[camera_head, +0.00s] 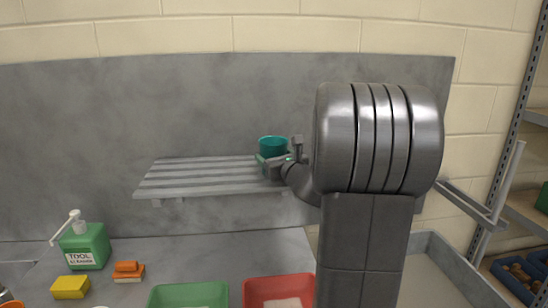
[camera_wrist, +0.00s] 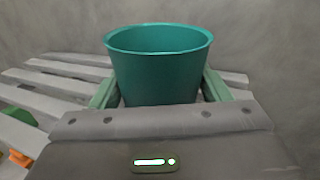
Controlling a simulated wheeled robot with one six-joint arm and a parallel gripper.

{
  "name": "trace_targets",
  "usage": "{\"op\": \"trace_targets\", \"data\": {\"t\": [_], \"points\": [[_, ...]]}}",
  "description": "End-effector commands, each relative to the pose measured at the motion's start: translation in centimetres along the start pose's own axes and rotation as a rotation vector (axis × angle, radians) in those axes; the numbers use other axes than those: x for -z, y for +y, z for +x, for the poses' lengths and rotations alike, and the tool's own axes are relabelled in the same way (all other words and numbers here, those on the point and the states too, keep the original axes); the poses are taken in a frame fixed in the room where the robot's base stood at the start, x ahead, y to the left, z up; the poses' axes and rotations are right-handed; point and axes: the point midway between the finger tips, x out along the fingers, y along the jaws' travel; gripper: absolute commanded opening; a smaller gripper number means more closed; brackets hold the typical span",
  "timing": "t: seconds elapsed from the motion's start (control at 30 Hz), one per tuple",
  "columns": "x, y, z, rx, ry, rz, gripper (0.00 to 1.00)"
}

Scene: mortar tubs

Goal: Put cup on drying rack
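A teal cup (camera_head: 272,146) stands upright over the right end of the grey slatted drying rack (camera_head: 190,179) on the back wall. In the wrist view the cup (camera_wrist: 157,72) fills the space between the green fingers of my gripper (camera_wrist: 160,88), one finger against each side. My gripper (camera_head: 273,161) looks shut on it. The cup's base is hidden behind the gripper body, so I cannot tell whether it touches the slats. The rack's slats (camera_wrist: 40,100) show to the left in the wrist view.
Below the rack are a green soap bottle (camera_head: 86,247), a yellow sponge (camera_head: 71,287), an orange brush (camera_head: 128,271), a green tub (camera_head: 190,294) and a red tub (camera_head: 280,289). The rack's left side is empty. Metal shelving (camera_head: 510,190) stands at the right.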

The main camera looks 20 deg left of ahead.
Motion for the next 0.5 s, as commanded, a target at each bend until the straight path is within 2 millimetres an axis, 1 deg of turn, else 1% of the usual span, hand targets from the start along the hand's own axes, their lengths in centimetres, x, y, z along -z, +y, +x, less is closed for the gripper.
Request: {"op": "trace_targets", "data": {"t": [0.03,0.1,0.37,0.47,0.5], "points": [[0.00,0.01,0.00,0.000,0.001,0.000,0.80],[0.00,0.01,0.00,0.000,0.001,0.000,0.90],[-0.05,0.01,0.00,0.000,0.001,0.000,0.90],[-0.40,-0.02,0.00,0.000,0.001,0.000,0.90],[-0.31,-0.04,-0.28,0.001,0.000,0.000,0.90]]}}
